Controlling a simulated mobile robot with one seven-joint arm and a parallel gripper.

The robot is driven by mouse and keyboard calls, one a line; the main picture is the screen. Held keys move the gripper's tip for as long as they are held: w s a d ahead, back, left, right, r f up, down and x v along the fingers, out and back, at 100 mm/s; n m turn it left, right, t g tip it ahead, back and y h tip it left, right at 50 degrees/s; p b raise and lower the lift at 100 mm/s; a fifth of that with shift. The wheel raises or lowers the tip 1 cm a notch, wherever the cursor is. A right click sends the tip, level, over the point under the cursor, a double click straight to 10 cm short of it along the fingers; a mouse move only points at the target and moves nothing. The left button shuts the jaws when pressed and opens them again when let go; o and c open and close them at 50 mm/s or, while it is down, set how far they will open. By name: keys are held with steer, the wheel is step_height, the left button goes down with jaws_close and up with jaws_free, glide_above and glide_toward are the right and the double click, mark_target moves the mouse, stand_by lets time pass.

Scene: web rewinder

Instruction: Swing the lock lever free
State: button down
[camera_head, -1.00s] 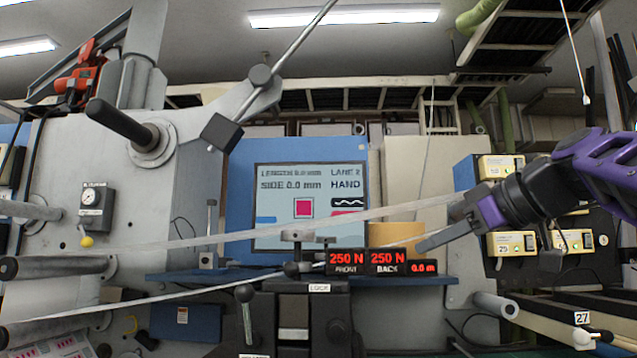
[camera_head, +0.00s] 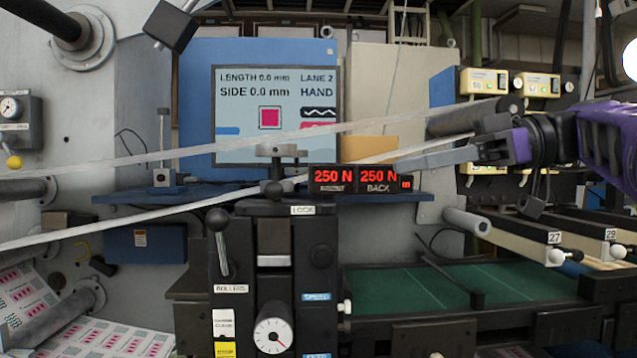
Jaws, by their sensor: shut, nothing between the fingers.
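The LOCK label (camera_head: 303,210) is on top of a black machine block (camera_head: 300,235) at the middle of the view. Just above it stands a short post with a grey cross bar (camera_head: 281,150) and a black ball knob (camera_head: 272,189); which of these is the lock lever I cannot tell for sure. A second black-knobbed lever (camera_head: 219,238), over the ROLLERS label, stands upright at the block's left. My gripper (camera_head: 402,166) is shut and empty, pointing left, to the right of the post and apart from it in the picture.
The red 250 N displays (camera_head: 352,179) lie between my gripper and the post. Pale web strips (camera_head: 130,160) run across the view near the post. A screen (camera_head: 276,115) stands behind. A dial (camera_head: 272,331) is low on the block. A green bed (camera_head: 450,290) lies at right.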

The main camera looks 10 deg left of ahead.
mark_target(276, 188)
steer(key=shift+a, duration=0.1)
steer(key=a+f, duration=0.2)
steer(key=a, duration=1.1)
steer(key=shift+s+a+f, duration=0.25)
steer(key=shift+a+f, duration=0.1)
